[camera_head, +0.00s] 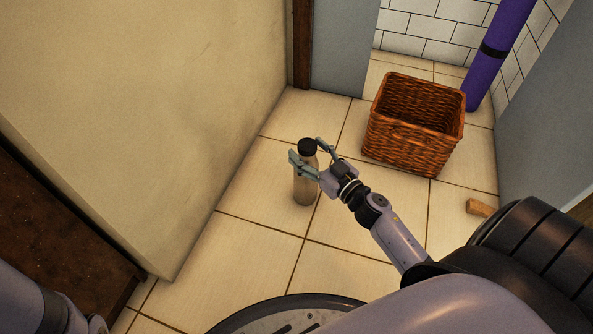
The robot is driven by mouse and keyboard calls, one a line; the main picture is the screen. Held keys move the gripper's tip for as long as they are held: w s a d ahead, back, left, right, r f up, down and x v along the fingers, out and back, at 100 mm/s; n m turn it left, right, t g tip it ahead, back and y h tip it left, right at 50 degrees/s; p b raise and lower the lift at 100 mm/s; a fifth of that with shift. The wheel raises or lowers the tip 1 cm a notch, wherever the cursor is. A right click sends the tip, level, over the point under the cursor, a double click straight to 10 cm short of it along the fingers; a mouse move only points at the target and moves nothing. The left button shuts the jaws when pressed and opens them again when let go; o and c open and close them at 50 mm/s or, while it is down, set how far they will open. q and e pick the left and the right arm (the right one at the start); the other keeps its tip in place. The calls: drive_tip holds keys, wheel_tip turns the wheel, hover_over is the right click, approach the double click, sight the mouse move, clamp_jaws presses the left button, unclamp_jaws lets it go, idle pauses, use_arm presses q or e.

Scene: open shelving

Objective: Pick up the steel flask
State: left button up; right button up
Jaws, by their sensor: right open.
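The steel flask (305,190) stands upright on the tiled floor, with a black cap and a dull beige-grey body. My right gripper (307,152) is open at the flask's upper part, with one finger to the left of it and the other to the right near the cap. Part of the flask is hidden behind the gripper. I cannot tell whether the fingers touch it. At the lower left, part of my left arm shows, but its gripper is outside the view.
A brown wicker basket (412,145) stands on the floor right of the flask. A purple roll (487,70) leans in the back right corner. A small wooden piece (480,208) lies at the right. A beige wall (150,110) is on the left. The tiles around the flask are clear.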

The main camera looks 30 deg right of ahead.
drive_tip(key=shift+w, duration=0.5)
drive_tip(key=shift+s, duration=0.15)
drive_tip(key=shift+c, duration=0.5)
clamp_jaws()
drive_tip(key=shift+r, duration=0.1)
